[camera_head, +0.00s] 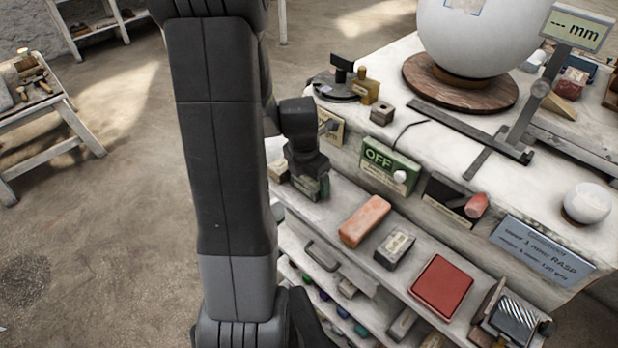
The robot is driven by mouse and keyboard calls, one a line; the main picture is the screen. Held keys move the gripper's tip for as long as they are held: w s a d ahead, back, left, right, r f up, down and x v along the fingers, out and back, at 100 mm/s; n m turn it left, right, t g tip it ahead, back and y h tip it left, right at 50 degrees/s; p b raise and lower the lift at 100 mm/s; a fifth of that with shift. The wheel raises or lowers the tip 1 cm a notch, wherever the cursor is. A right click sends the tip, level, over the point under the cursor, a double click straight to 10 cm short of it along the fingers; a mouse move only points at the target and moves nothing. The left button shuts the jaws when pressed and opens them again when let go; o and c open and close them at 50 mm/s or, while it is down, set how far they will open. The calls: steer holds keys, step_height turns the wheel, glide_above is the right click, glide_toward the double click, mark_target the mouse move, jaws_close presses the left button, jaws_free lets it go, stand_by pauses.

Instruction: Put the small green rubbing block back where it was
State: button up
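My gripper (309,176) points down over the left end of the tool ledge on the front of the workbench. A small dark green block (314,189) shows at its lower end, partly covered by the fingers. I cannot tell whether the fingers are closed on it, or whether it touches the ledge (337,205).
On the ledge to the right lie a salmon block (365,221), a grey labelled block (395,248), a red block (442,286) and a ridged metal tool (514,318). Above are a green OFF sign (390,168) and a large white sphere (475,35) on a wooden disc (460,92).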

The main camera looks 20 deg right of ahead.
mark_target(305, 182)
step_height(305, 182, up, 12)
steer(key=a, duration=0.1)
steer(key=shift+s+a, duration=0.2)
steer(key=shift+s, duration=0.15)
stand_by(0.4)
stand_by(1.1)
